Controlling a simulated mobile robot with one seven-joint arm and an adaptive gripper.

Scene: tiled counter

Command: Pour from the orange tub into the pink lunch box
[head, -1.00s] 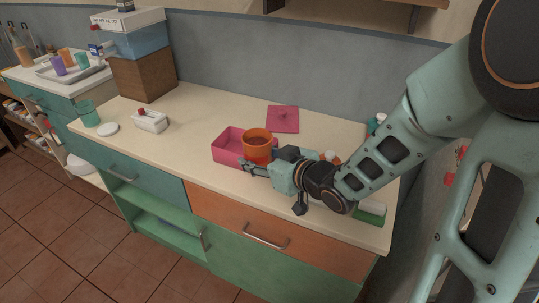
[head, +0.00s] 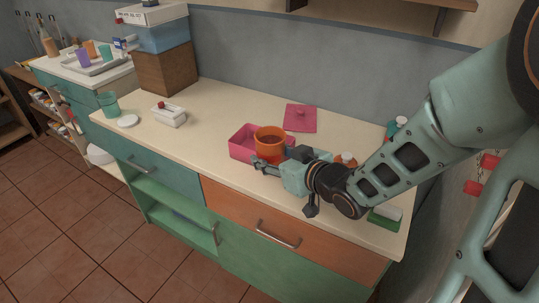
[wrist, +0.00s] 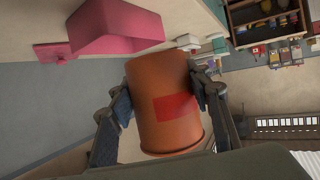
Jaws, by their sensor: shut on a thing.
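The orange tub (head: 270,146) is in my gripper (head: 262,164), whose two fingers close on its sides. In the head view it looks near upright, with something brown visible inside its rim. The pink lunch box (head: 240,150) is open on the counter, just left of and partly behind the tub, which hides its right part. In the wrist view the tub (wrist: 160,80) fills the middle between my fingers, a red patch on its side. The lunch box (wrist: 115,28) shows beyond it at the top left.
A pink lid (head: 300,119) lies flat behind the lunch box. A green and white block (head: 385,217) and small bottles stand near my forearm on the right. A white container (head: 170,116) and a white disc (head: 128,121) lie left; the counter between is clear.

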